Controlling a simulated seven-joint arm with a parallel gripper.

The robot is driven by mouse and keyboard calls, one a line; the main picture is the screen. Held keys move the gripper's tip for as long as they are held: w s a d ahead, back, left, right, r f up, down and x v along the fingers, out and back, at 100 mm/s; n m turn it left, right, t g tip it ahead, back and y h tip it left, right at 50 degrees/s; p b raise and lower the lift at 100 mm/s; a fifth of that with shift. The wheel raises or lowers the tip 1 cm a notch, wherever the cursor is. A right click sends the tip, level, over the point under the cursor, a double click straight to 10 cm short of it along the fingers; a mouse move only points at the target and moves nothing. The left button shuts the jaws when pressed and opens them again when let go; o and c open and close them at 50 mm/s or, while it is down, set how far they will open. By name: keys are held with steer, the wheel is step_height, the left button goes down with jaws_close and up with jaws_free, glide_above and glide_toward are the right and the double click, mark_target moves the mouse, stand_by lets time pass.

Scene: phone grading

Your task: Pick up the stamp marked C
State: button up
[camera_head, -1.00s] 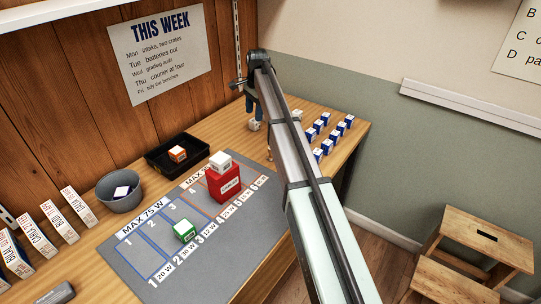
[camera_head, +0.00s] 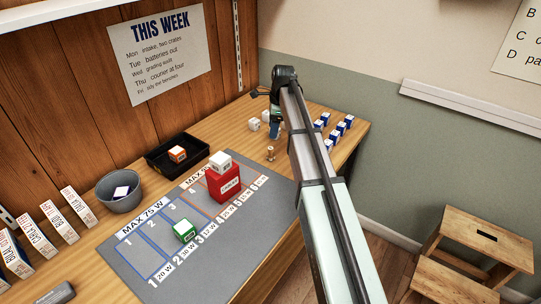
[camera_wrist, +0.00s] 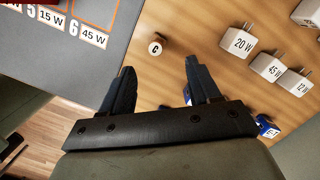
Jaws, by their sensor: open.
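The stamp marked C (camera_wrist: 156,48) stands on the wooden bench, its round pale top with a black "C" showing in the wrist view. In the head view it is a small brass-coloured piece (camera_head: 270,154) to the right of the grey mat. My gripper (camera_wrist: 158,75) is open and empty in the wrist view, its two dark fingers spread wide. The stamp lies beyond the fingertips, roughly between their lines and nearer the left finger. In the head view my gripper (camera_head: 275,130) is above the bench behind the stamp, partly hidden by my arm.
White chargers marked 20 W (camera_wrist: 238,42), 45 W (camera_wrist: 267,67) and 12 W (camera_wrist: 296,84) lie to the right in the wrist view. Several blue-and-white blocks (camera_head: 340,130) stand at the bench's right end. The grey mat (camera_wrist: 115,20) is left of the stamp.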

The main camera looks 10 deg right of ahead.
mark_target(271, 148)
steer(key=f, duration=0.4)
steer(key=a+f, duration=0.1)
steer(key=f, duration=0.1)
steer(key=shift+f, duration=0.25)
steer(key=shift+s+a+f, duration=0.15)
steer(key=shift+f, duration=1.2)
steer(key=shift+s+a+f, duration=0.15)
steer(key=shift+f, duration=1.15)
steer(key=c, duration=0.9)
steer(key=shift+c, duration=0.2)
